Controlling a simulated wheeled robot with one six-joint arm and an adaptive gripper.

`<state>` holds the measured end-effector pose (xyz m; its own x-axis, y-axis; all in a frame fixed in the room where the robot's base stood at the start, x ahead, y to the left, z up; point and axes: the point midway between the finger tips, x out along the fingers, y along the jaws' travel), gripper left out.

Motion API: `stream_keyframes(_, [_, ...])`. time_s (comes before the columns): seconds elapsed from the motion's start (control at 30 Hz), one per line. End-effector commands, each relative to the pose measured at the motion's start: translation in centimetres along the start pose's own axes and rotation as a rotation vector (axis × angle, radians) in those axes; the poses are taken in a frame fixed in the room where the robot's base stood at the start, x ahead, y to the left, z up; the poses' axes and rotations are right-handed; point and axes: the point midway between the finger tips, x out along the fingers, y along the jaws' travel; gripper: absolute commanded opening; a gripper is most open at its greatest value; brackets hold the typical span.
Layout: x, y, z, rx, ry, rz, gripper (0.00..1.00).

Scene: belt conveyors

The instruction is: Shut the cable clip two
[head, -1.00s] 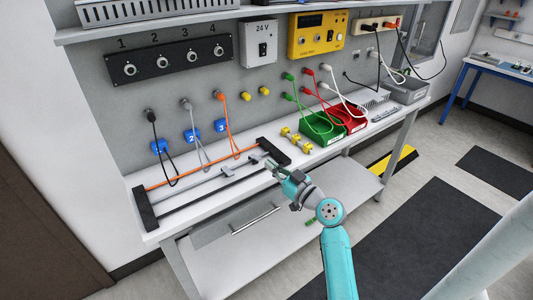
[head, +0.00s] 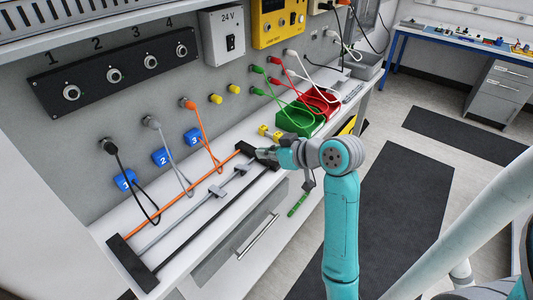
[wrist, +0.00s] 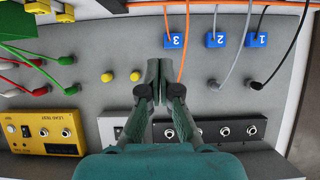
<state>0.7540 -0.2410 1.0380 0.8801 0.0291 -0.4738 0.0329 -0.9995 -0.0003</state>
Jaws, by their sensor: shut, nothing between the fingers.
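A blue block marked 2 (head: 161,157) is on the back wall, between blue blocks 1 (head: 125,180) and 3 (head: 193,137). A grey cable (head: 176,165) hangs in front of it from a wall socket. Block 2 also shows upside down in the wrist view (wrist: 251,40), right of my fingers. I cannot tell whether it is a clip, or open or shut. Two small grey pieces (head: 217,191) sit along the grey line on the bench. My gripper (head: 268,153) is near the right black end bar, apart from block 2. Its fingers (wrist: 159,66) are together and empty.
Orange, grey and black lines run between the black end bars (head: 132,264) on the white bench. Yellow pieces (head: 270,132) and the green bin (head: 298,120) are beyond my gripper. Numbered sockets (head: 115,76) are on the wall panel above.

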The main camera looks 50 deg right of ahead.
Motion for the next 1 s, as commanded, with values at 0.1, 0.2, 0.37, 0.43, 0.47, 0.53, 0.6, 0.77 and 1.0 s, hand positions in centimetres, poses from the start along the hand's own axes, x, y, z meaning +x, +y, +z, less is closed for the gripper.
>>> stream_keyframes(0.1, [2.4,-0.1,0.0,0.0,-0.002,-0.004,0.0])
stream_keyframes(0.2, [4.2,-0.1,0.0,0.0,-0.001,-0.004,0.0])
stream_keyframes(0.37, [7.1,-0.1,0.0,-0.001,-0.001,-0.003,0.0])
stream_keyframes(0.43, [7.4,0.0,1.2,0.003,-0.003,-0.001,0.0])
stream_keyframes(0.47, [7.5,0.0,1.6,0.003,-0.003,-0.001,0.0])
stream_keyframes(0.53, [7.6,0.0,2.5,0.002,-0.001,-0.001,0.0])
stream_keyframes(0.6, [7.8,0.0,3.0,0.001,-0.001,-0.001,0.0])
stream_keyframes(0.77, [8.0,0.0,3.8,-0.001,0.001,-0.001,0.0])
stream_keyframes(1.0, [8.0,0.0,3.9,-0.001,0.001,-0.001,0.0])
